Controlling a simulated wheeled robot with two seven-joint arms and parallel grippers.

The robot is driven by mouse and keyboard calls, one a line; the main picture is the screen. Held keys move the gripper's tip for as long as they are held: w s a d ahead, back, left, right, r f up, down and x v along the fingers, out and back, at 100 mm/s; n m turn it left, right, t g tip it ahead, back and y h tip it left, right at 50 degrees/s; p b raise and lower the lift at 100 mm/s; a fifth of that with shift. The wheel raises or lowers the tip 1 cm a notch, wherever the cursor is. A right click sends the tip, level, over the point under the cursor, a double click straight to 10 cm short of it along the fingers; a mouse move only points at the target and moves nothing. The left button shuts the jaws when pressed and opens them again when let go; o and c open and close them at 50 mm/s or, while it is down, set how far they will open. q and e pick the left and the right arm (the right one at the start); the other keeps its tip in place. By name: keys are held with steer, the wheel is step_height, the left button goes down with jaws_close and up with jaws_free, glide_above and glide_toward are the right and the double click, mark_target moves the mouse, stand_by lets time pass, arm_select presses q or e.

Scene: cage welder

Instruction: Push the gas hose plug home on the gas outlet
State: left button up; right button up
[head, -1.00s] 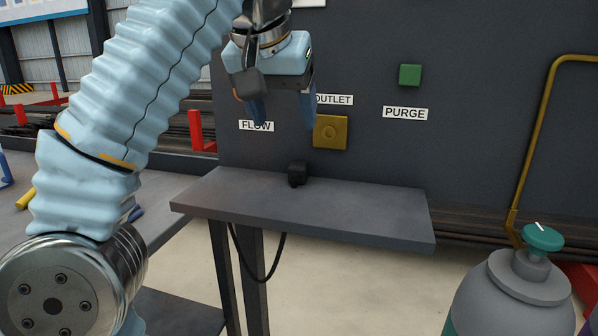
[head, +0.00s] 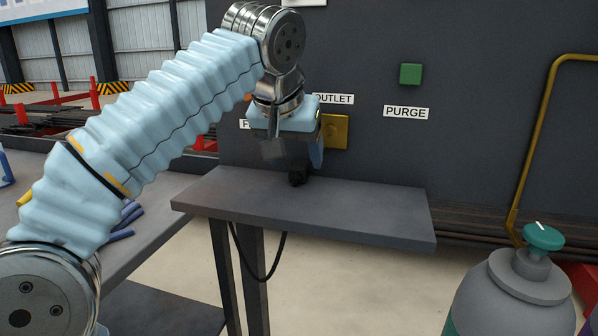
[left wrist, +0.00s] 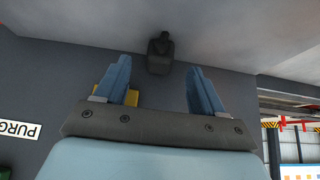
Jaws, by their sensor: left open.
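The black gas hose plug (head: 298,179) stands on the grey shelf (head: 350,212) close to the panel. My left gripper (head: 299,163) points down over it, open and empty. In the left wrist view the plug (left wrist: 160,55) appears between the two blue fingers, around the level of their tips; I see no contact. The brass-coloured gas outlet (head: 336,132) is on the dark panel beside the OUTLET label, partly covered by my gripper. A yellow bit of it (left wrist: 131,97) shows behind a finger in the left wrist view. My right gripper is not in view.
A black hose (head: 271,272) hangs in a loop below the shelf. A green button (head: 411,74) sits above the PURGE label (head: 406,112). A grey gas cylinder (head: 512,300) with a green valve stands at the lower right. The shelf's right part is clear.

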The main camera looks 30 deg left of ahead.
mark_target(298, 165)
arm_select(q)
steer(key=x, duration=0.3)
steer(key=shift+w+a+f, duration=0.1)
jaws_close()
steer(key=shift+r, duration=0.55)
steer(key=r, duration=0.4)
steer(key=s+r, duration=0.1)
steer(key=r, duration=0.1)
steer(key=shift+d, duration=0.2)
steer(key=s+d+b, duration=0.2)
steer(key=s+d, duration=0.2)
steer(key=s, duration=1.4)
steer(key=shift+s+d, duration=0.15)
steer(key=shift+s, duration=0.1)
